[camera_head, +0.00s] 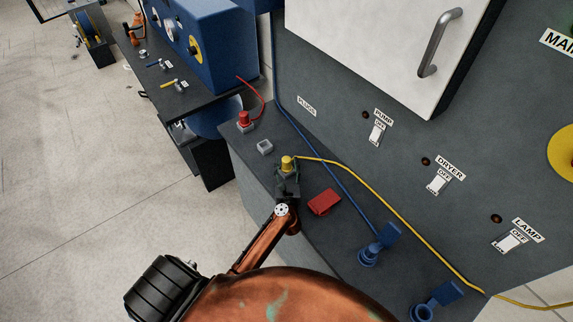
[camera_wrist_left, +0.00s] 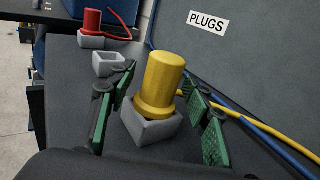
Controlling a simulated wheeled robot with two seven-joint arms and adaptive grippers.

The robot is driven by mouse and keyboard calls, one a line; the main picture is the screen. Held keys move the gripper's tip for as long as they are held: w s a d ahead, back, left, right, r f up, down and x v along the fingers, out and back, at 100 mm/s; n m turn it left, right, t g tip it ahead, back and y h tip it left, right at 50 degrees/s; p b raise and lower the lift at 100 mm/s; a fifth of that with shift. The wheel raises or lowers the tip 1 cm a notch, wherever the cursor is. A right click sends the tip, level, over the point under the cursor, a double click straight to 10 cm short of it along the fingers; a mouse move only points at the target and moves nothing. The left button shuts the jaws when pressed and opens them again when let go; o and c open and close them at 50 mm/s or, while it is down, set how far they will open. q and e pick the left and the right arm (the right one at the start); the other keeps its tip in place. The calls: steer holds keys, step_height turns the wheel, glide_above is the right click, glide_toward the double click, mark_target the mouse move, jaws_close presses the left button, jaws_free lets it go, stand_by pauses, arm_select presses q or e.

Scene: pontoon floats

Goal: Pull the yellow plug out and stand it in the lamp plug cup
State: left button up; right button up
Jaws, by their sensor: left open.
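The yellow plug (camera_head: 287,162) sits in a square grey cup on the dark ledge. In the left wrist view the yellow plug (camera_wrist_left: 161,82) and its grey cup (camera_wrist_left: 150,129) are large and close. My left gripper (camera_wrist_left: 157,118) is open, its green-padded fingers on either side of the plug, apparently apart from it. In the head view my left gripper (camera_head: 287,180) covers the cup. An empty grey cup (camera_head: 265,147) stands behind, and a red plug (camera_head: 244,118) stands in another grey cup. No lamp mark shows on any cup. My right gripper is out of view.
A yellow cord (camera_head: 370,190) runs right from the plug, near a blue cord (camera_head: 325,160). A red block (camera_head: 324,202) lies right of my gripper. Two blue sockets with raised lids (camera_head: 370,256) stand farther right. The dark panel (camera_head: 340,110) with switches rises behind the ledge.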

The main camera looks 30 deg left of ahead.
arm_select(q)
steer(key=shift+s, duration=0.1)
steer(key=shift+s+d+f, duration=0.1)
steer(key=shift+s+d, duration=0.2)
steer(key=v, duration=1.1)
